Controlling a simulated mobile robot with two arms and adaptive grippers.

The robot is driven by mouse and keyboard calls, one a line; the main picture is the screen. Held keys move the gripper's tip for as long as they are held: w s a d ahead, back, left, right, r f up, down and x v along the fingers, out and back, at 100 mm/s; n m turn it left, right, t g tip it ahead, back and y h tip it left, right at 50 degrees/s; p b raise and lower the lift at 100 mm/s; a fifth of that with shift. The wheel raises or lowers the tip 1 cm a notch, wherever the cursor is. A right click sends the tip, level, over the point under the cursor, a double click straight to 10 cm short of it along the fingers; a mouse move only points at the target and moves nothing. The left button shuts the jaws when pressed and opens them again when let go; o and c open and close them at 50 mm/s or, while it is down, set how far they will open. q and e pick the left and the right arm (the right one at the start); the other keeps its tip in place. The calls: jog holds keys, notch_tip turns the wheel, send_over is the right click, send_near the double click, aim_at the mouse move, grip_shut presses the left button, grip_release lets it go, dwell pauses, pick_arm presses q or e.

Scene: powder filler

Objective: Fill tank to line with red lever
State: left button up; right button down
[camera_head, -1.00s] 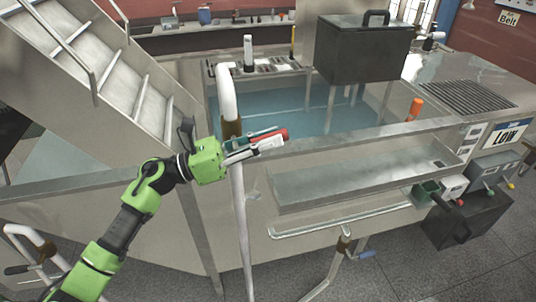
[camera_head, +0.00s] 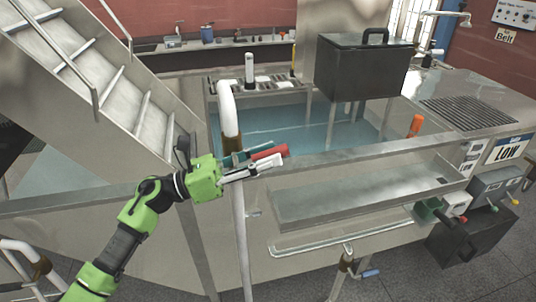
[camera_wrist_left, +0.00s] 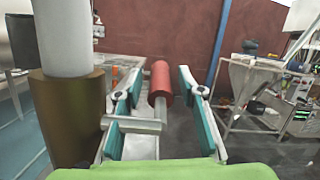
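The red lever (camera_head: 270,152) has a red cylindrical handle and sits beside the white vertical pipe with a brown collar. My left gripper (camera_head: 262,162) is at the lever. In the left wrist view the red handle (camera_wrist_left: 161,80) lies between the two spread fingers, with a gap visible on each side. The left gripper is open. The tank (camera_head: 300,125) behind the pipe holds blue-green liquid. A fill line cannot be made out. My right gripper is not in view.
The white pipe (camera_head: 226,105) stands close to the left gripper; its brown collar (camera_wrist_left: 70,118) fills the left of the wrist view. A metal trough (camera_head: 360,190) runs along the tank front. Stairs (camera_head: 95,75) rise at left. Control boxes (camera_head: 470,235) stand at right.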

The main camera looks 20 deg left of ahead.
pick_arm(q)
jog(key=v, duration=1.1)
jog(key=shift+a, duration=0.15)
dwell(5.2)
